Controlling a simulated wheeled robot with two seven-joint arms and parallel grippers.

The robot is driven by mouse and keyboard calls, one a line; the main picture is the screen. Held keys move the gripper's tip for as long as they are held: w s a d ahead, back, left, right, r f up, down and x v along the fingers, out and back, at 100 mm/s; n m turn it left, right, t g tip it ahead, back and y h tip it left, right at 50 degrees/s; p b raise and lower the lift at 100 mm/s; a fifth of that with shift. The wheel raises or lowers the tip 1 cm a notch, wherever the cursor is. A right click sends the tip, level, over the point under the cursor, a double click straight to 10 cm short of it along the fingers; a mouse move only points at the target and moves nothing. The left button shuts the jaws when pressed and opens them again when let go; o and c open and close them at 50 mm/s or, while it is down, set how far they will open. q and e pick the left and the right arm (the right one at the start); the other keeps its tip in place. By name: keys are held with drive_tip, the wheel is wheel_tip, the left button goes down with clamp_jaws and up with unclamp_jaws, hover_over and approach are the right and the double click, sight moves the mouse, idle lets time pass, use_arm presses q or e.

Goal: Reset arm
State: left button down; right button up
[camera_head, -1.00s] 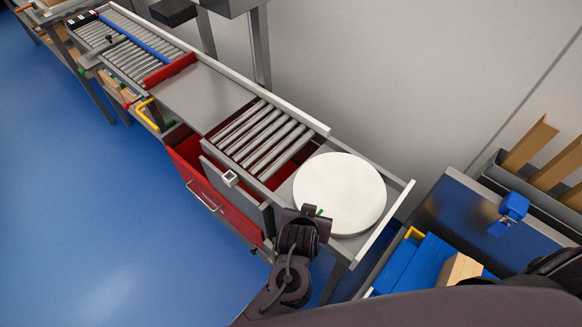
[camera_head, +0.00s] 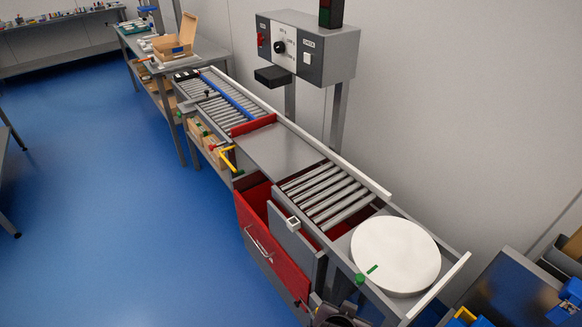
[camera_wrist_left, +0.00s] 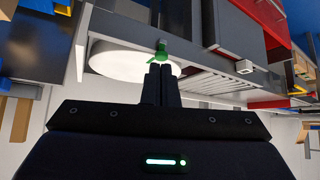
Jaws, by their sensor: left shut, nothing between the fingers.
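My left gripper (camera_wrist_left: 160,70) is shut and empty in the left wrist view, its two fingers pressed together. In the head view only a dark part of my left arm shows at the bottom edge, and the fingertips cannot be made out there. A small green knob (camera_wrist_left: 161,46) shows just beyond the fingertips in the wrist view; I cannot tell whether they touch. The green knob (camera_head: 360,280) also shows in the head view, beside the white round disc (camera_head: 396,255). My right gripper is in neither current view.
A roller conveyor line (camera_head: 328,193) runs along the wall. Under it a red drawer (camera_head: 262,240) and a grey panel (camera_head: 291,240) stick out. A control box (camera_head: 312,50) stands behind. The blue floor at left is open.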

use_arm(q)
drive_tip(key=s+a+f+g+y+b, duration=0.1)
drive_tip(key=s+a+f, duration=0.1)
drive_tip(key=a+f, duration=0.55)
drive_tip(key=s+a+f+g+y+b, duration=0.15)
drive_tip(key=a+f, duration=0.35)
drive_tip(key=f, duration=0.6)
drive_tip(key=s+a+f+y+b, duration=0.1)
drive_tip(key=s+a+f, duration=0.1)
drive_tip(key=a+f, duration=0.55)
drive_tip(key=s+a+f+n+g+b, duration=0.1)
drive_tip(key=s+a+f+g, duration=0.1)
drive_tip(key=s+a+f, duration=0.6)
drive_tip(key=s+a+f+n+g+b, duration=0.1)
drive_tip(key=s+a+f, duration=0.7)
drive_tip(key=s, duration=0.8)
wheel_tip(320, 180, down, 2)
drive_tip(key=shift+s+f+n+g+b, duration=0.25)
drive_tip(key=shift+n+g, duration=0.2)
drive_tip(key=shift+n, duration=0.25)
use_arm(e)
wheel_tip(320, 180, down, 6)
drive_tip(key=shift+w, duration=0.35)
use_arm(q)
drive_tip(key=shift+w+y, duration=0.15)
drive_tip(key=shift+y, duration=0.1)
use_arm(e)
drive_tip(key=shift+w+d, duration=0.1)
drive_tip(key=shift+d, duration=0.15)
